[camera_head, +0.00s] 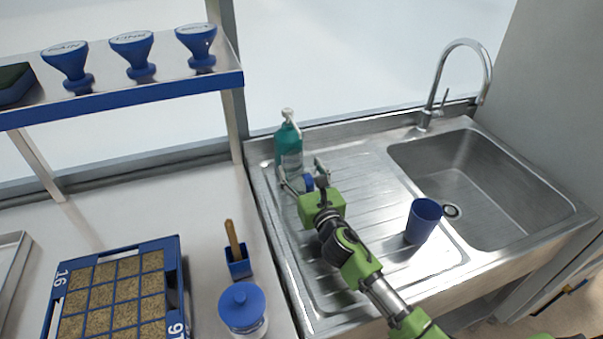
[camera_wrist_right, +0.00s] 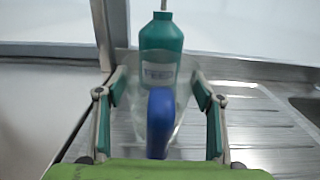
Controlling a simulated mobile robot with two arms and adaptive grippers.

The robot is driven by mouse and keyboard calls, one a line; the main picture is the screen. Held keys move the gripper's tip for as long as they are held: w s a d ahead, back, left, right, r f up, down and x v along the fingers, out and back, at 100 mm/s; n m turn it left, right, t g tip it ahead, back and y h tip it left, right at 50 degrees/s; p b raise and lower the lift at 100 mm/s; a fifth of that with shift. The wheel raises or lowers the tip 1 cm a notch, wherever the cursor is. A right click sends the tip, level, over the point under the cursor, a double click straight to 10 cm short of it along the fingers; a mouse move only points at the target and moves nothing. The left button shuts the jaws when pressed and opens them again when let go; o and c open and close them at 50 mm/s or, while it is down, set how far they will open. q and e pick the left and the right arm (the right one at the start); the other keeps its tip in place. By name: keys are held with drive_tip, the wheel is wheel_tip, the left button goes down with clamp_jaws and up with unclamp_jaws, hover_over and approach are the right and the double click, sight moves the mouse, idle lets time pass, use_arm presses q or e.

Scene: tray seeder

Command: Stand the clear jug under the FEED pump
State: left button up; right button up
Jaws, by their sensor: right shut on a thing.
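The FEED pump is a teal bottle (camera_head: 288,150) with a pale pump head, standing at the back left of the sink's drainboard. My right gripper (camera_head: 303,180) is shut on the clear jug, just in front of the bottle. The jug's clear wall (camera_wrist_right: 131,112) and blue handle (camera_wrist_right: 160,122) show between the fingers. The handle faces my wrist. The jug is near the drainboard; I cannot tell whether it touches it. My left gripper is not in view.
A blue cup (camera_head: 423,220) stands on the drainboard to the right, beside the sink basin (camera_head: 470,180). A blue-lidded jar (camera_head: 243,308), a blue holder (camera_head: 238,264) and a seed tray (camera_head: 120,250) are on the left counter. A shelf (camera_head: 130,88) hangs above it.

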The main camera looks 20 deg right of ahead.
sight(311, 188)
drive_tip(key=shift+f, duration=0.1)
drive_tip(key=o, duration=1.3)
drive_tip(key=shift+f, duration=0.1)
drive_tip(key=shift+o, duration=0.2)
drive_tip(key=shift+s, duration=0.2)
drive_tip(key=s, duration=0.5)
drive_tip(key=s+b, duration=0.1)
drive_tip(key=s, duration=0.5)
drive_tip(key=shift+s+d, duration=0.2)
drive_tip(key=shift+s, duration=0.1)
drive_tip(key=shift+r, duration=0.25)
